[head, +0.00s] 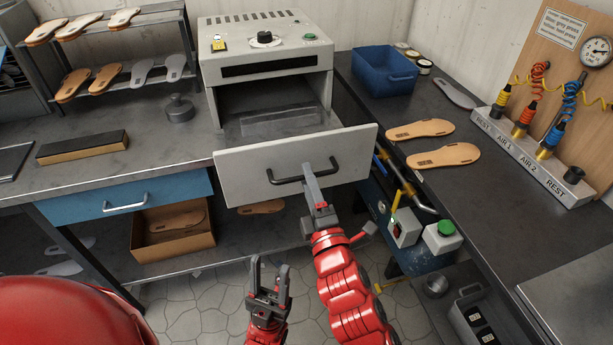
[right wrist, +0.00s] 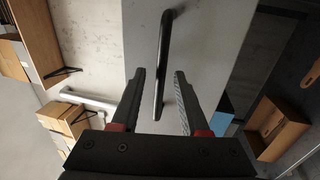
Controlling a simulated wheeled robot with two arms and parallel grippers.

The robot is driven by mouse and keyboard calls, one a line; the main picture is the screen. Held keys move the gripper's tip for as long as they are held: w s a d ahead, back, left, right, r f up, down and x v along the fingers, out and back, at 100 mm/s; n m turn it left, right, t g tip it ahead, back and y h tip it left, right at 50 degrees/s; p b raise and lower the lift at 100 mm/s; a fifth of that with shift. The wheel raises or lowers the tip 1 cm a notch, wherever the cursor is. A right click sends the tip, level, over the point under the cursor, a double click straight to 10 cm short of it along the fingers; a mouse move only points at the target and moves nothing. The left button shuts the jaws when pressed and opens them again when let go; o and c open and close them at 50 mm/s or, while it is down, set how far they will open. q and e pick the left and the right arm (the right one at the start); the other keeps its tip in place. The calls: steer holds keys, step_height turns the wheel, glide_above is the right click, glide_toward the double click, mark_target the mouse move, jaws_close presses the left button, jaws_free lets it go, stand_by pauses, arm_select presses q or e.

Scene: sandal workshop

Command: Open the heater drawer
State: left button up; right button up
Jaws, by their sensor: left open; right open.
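The grey heater (head: 262,62) stands on the bench, and its drawer (head: 240,182) is pulled out towards me. The tray inside and the dark cavity behind the front show. A dark bar handle (head: 287,180) crosses the drawer front. My right gripper (head: 310,178) is at the right part of this handle. In the right wrist view, the handle (right wrist: 161,70) reaches between the spread fingers of the right gripper (right wrist: 163,75), with gaps beside it. My left gripper (head: 268,268) is open and empty, lower down in front of the bench.
A blue bench drawer (head: 160,190) is at the left, above a cardboard box (head: 150,246) with soles. A sole rack (head: 110,55) stands at the back left. On the right bench are a blue bin (head: 383,75), tan soles (head: 443,155) and an air-line block (head: 530,160).

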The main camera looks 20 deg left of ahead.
steer(key=p+v, duration=0.4)
steer(key=v, duration=1.2)
steer(key=shift+p, duration=0.4)
